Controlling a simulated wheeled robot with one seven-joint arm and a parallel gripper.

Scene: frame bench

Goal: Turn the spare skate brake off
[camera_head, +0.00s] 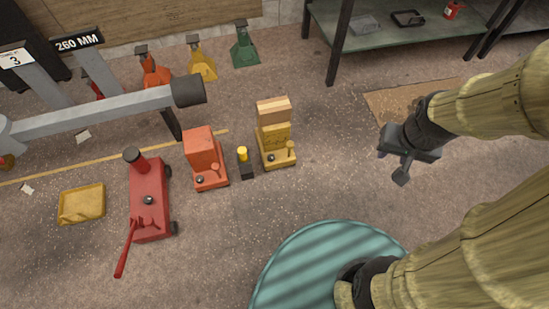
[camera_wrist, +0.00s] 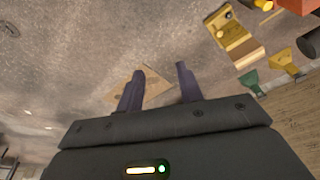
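Two skate-like units stand on the floor in the head view: an orange one (camera_head: 204,155) and a yellow one (camera_head: 278,156) carrying wooden blocks (camera_head: 273,111). Each has a small knobbed lever and a dark round knob at its front. I cannot tell which is the spare or how its brake is set. The yellow unit also shows at the upper right of the wrist view (camera_wrist: 236,38). My gripper (camera_head: 392,166) is open and empty, raised well to the right of both units. Its two fingers stand apart in the wrist view (camera_wrist: 160,72).
A red floor jack (camera_head: 148,193) with a handle and a yellow tray (camera_head: 82,204) lie left. A small black-and-yellow item (camera_head: 244,164) stands between the units. A grey beam (camera_head: 95,116) runs behind. Coloured stands (camera_head: 244,50) and a table (camera_head: 400,35) are farther back.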

